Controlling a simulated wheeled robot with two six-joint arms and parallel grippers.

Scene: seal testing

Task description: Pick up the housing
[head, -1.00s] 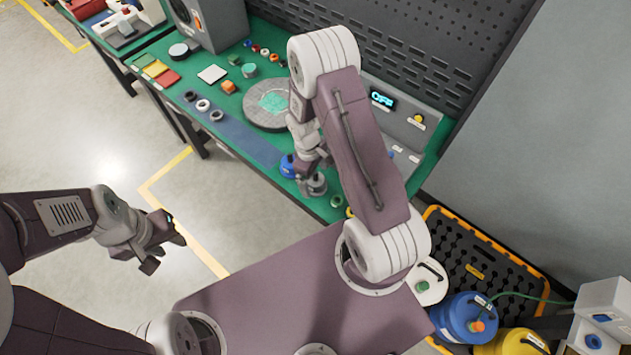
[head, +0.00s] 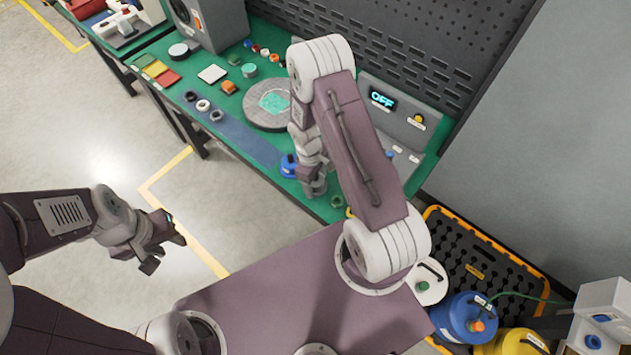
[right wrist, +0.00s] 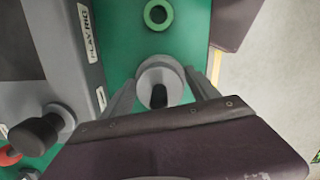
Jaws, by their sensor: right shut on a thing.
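A grey round housing (right wrist: 176,72) with a dark knob-like part in its middle sits over the green bench top in the right wrist view. My right gripper (right wrist: 160,95) is shut on it, with one finger on each side. In the head view my right gripper (head: 313,181) is low at the bench's front edge and hides most of the housing. I cannot tell whether the housing touches the bench. My left gripper (head: 165,254) is open and empty over the floor, away from the bench.
A blue part (head: 288,166) stands close to the left of my right gripper. A green ring (right wrist: 158,15) lies near the housing. A grey control panel (head: 400,115) reading OFF stands behind. A round grey plate (head: 250,113) and several small parts lie further left.

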